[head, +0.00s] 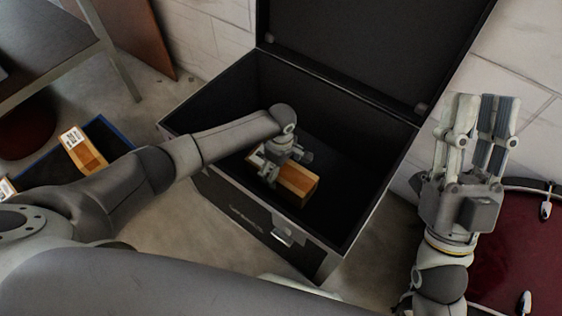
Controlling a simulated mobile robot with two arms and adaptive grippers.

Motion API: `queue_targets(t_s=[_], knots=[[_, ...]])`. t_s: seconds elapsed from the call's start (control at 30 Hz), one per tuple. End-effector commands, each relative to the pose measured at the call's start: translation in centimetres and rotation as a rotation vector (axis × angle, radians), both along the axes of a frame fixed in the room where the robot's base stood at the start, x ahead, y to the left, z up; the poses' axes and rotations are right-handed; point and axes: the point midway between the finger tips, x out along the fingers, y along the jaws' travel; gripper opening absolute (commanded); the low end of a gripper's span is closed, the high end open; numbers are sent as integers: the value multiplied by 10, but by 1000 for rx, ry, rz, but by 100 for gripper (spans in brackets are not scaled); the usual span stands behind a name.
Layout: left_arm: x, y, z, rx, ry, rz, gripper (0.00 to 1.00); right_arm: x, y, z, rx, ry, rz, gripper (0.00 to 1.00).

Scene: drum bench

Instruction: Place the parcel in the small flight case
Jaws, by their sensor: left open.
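The parcel (299,182), a brown box with a pale label partly hidden, is inside the open black flight case (268,216), near its front wall. My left gripper (272,176) is over the parcel inside the case. It is open, with its fingers close to the parcel's left part, and it hides some of the top. I cannot tell whether the fingers touch it. My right gripper (478,100) is at the right, outside the case. It points up, its fingers apart and empty.
The case lid (365,50) stands open at the back. Another brown box with a white label (84,150) stands in a dark blue-edged container (112,132) at left. A red drum (510,250) is at right. A table frame (62,62) stands upper left.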

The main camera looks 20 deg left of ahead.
Motion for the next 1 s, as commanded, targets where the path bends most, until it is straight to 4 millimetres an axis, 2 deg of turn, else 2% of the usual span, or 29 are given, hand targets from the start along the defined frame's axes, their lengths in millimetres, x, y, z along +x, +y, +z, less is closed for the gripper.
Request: queue_targets(t_s=[0.17,0.37,0.7,1.0], knots=[[0,0,9,1,-1,-1,100,15,1,-9,-28,90,-7,32],[0,0,30,1,-1,-1,100,37,4,-33,-80,267,-16,32],[1,0,69,0,-2,-1,100,62,3,-87,-169,586,-34,32],[0,0,103,0,0,-1,100,66,-3,-137,-239,853,-47,32]])
